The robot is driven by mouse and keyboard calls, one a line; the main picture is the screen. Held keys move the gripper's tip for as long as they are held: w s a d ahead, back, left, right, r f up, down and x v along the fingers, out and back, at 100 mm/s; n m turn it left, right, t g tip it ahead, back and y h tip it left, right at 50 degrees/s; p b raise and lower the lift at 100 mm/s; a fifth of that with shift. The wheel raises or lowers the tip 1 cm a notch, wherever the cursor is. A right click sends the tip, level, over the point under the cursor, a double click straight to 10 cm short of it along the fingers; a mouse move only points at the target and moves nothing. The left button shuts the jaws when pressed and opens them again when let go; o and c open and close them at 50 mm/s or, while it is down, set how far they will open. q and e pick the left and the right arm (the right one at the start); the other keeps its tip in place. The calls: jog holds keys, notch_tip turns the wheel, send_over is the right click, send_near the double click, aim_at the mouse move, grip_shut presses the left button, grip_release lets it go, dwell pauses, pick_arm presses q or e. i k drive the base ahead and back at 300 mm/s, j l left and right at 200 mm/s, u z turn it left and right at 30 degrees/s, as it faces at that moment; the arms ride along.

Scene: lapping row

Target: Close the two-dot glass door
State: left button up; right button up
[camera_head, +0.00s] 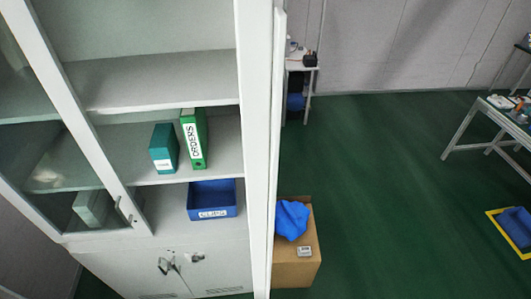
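A pale grey cabinet (243,130) fills the left of the head view. Its left glass door (95,145) looks shut, with a handle near its lower right corner. Its right door (277,120) stands swung open and shows nearly edge-on as a tall pale strip, so its glass is hidden. I see no dot marks on either door, so I cannot tell which is the two-dot one. Neither of my grippers is in view.
Open shelves hold a teal box (163,150), a green binder (194,140) and a blue bin (212,200). A cardboard box (298,265) with blue cloth (291,219) stands beside the open door. Green floor (390,200) is clear towards a table (500,115) at right.

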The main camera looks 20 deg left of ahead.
aim_at(254, 19)
jog(key=l+u, duration=0.2)
jog(key=u, duration=0.25)
jog(key=i+l+u, duration=0.1)
jog(key=u, duration=0.35)
jog(key=l+u, duration=0.4)
jog(key=k+j, duration=0.05)
jog(key=j, duration=0.05)
